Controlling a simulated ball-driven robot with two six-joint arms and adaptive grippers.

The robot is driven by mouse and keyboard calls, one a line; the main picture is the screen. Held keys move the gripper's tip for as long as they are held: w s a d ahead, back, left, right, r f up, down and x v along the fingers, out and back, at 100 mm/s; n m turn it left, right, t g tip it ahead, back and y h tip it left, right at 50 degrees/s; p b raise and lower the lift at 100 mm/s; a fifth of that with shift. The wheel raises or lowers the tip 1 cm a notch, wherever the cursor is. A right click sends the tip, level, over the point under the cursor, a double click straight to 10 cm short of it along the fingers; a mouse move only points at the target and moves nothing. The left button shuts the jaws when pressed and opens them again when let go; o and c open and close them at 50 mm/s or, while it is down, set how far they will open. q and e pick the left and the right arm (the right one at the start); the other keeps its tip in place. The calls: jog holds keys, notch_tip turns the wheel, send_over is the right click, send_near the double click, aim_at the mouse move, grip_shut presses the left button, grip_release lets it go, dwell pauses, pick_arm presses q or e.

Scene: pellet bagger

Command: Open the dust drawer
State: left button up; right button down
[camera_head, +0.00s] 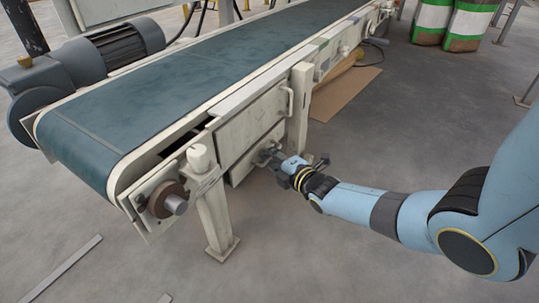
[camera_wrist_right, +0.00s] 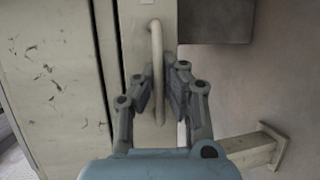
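The dust drawer (camera_head: 240,170) seems to be the narrow cream front below the larger side panel of the conveyor; it also shows in the right wrist view (camera_wrist_right: 136,25). Its handle (camera_wrist_right: 157,50) is a pale bar, running up and down in the wrist view. My right gripper (camera_head: 268,156) is at the drawer front and hides much of the handle in the head view. In the wrist view, the fingers of my right gripper (camera_wrist_right: 159,92) are apart on either side of the bar, with visible gaps. My left gripper is not in view.
The upper side panel (camera_head: 250,122) has its own handle (camera_head: 288,102). Conveyor legs (camera_head: 217,220) stand left and right of the drawer. A cardboard sheet (camera_head: 345,95) lies behind on the floor, and a metal strip (camera_head: 65,266) lies front left. The floor before the drawer is clear.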

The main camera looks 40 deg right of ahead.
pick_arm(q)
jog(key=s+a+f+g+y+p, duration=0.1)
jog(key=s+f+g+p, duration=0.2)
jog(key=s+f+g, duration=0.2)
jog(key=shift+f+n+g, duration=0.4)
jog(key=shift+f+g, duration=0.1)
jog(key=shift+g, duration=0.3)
pick_arm(e)
jog(key=s+d, duration=0.4)
jog(key=s, duration=0.7)
jog(key=s+d, duration=0.5)
jog(key=s, duration=0.7)
jog(key=shift+d, duration=0.3)
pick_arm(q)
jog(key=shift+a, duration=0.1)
pick_arm(e)
jog(key=c, duration=1.7)
grip_release()
jog(key=shift+s, duration=0.1)
jog(key=s, duration=0.4)
jog(key=s+r, duration=0.1)
jog(key=s, duration=0.3)
jog(key=s+r, duration=0.1)
jog(key=s, duration=0.2)
jog(key=shift+s+r, duration=0.2)
jog(key=shift+s, duration=0.2)
